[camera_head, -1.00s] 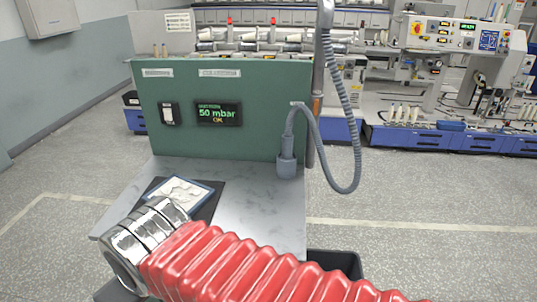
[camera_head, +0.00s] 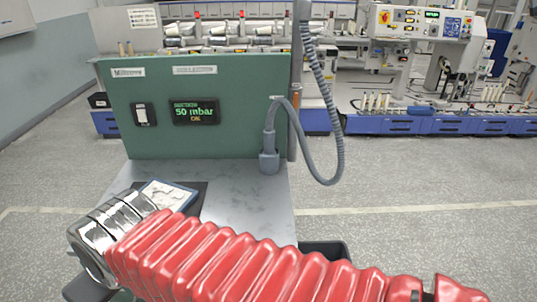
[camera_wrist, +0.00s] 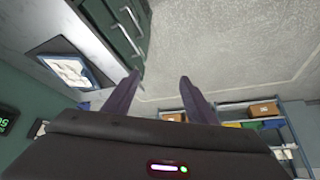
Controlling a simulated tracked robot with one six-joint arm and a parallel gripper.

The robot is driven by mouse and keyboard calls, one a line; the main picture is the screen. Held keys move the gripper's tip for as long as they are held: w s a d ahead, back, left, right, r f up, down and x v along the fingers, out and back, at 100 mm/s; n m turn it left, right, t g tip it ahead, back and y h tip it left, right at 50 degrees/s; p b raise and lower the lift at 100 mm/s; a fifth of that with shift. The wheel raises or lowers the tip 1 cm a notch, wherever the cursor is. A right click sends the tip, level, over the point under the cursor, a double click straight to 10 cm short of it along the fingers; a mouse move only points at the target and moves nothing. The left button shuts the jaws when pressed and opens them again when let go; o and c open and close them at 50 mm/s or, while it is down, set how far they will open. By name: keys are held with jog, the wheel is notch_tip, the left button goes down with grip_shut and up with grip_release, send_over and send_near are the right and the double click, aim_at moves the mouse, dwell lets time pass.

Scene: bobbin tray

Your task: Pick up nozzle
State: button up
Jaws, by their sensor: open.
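The grey nozzle (camera_head: 269,160) stands upright on the grey worktop at the foot of the green panel, with a grey hose (camera_head: 325,170) looping from its top. My gripper (camera_wrist: 158,78) is open in the wrist view, its two dark fingers apart with nothing between them. The nozzle does not show in the wrist view. In the head view my fingers are not visible; my red-sleeved arm crosses the front, below and apart from the nozzle.
The green panel (camera_head: 215,130) stands behind the worktop (camera_head: 235,200). A blue-framed tray (camera_head: 167,194) lies on a dark mat at the left; it also shows in the wrist view (camera_wrist: 68,72). A dark bin (camera_head: 325,249) stands right of the worktop. The wrist view shows shelves with boxes (camera_wrist: 265,109).

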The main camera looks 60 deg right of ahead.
jog(key=shift+o, duration=0.2)
jog(key=w+d+r+m+t, duration=0.1)
jog(key=w+d, duration=0.1)
jog(key=w, duration=0.6)
jog(key=shift+t, duration=0.4)
jog(key=w+d+m+t+h, duration=0.2)
jog(key=w+d+m+h, duration=0.15)
jog(key=w+d, duration=0.6)
jog(key=w+d+m+t+h, duration=0.1)
jog(key=w+d+m+h, duration=0.25)
jog(key=w+d, duration=0.65)
jog(key=s+d+f+m+g+h, duration=0.1)
jog(key=s+d+f+m+h, duration=0.15)
jog(key=d, duration=0.55)
jog(key=s+d+f+m+g+h, duration=0.1)
jog(key=s+d+m+g+h, duration=0.15)
jog(key=d, duration=0.45)
jog(key=s+d+f+m+g+h, duration=0.1)
jog(key=s+d+f+h, duration=0.15)
jog(key=d, duration=0.55)
jog(key=s+d+f+m+g+h, duration=0.3)
jog(key=s+d+f+m+g, duration=0.2)
jog(key=s+d+g, duration=0.3)
jog(key=s+d+f, duration=0.1)
jog(key=s+d, duration=0.2)
jog(key=s, duration=0.3)
jog(key=shift+s+g, duration=0.3)
jog(key=shift+g, duration=0.05)
